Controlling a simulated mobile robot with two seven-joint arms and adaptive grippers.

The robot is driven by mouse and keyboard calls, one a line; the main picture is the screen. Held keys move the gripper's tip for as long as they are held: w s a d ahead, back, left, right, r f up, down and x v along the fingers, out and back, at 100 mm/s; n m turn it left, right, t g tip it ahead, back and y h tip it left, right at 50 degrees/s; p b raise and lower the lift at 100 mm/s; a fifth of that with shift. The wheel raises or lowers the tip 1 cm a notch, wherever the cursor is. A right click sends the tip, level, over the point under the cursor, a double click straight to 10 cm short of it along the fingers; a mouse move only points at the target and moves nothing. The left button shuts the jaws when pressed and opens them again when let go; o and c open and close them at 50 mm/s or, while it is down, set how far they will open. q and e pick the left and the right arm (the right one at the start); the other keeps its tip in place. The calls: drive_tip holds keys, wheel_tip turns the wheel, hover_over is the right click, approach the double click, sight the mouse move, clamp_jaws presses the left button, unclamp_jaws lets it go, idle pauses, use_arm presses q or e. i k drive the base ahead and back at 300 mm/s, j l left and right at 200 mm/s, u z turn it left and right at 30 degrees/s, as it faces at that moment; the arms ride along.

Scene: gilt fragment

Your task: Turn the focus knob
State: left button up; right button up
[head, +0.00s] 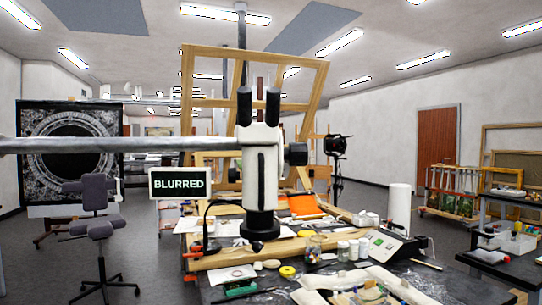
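The microscope (261,170) is a white upright body with two black eyepieces, hung on a grey horizontal boom (120,145) above the workbench. A dark round focus knob (297,153) sticks out from its right side. A sign (180,184) to the left of the body reads "BLURRED". The black objective end (260,224) points down at the bench. Below, at the front, white padded shapes (400,287) surround small coloured and yellowish pieces; I cannot tell which is the gilt fragment. Neither of my grippers is in view, and nothing touches the knob.
The cluttered bench (290,262) carries jars (314,247), a grey device (393,246), a white paper roll (399,206) and a yellow tape ring (287,271). A wooden easel frame (311,75) stands behind the microscope. A chair (97,228) stands at left. The space right of the knob looks clear.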

sight(296, 154)
drive_tip(key=l+u, duration=0.45)
drive_tip(key=l, duration=0.5)
drive_tip(key=l+u, duration=0.1)
drive_tip(key=l, duration=0.95)
drive_tip(key=i, duration=0.05)
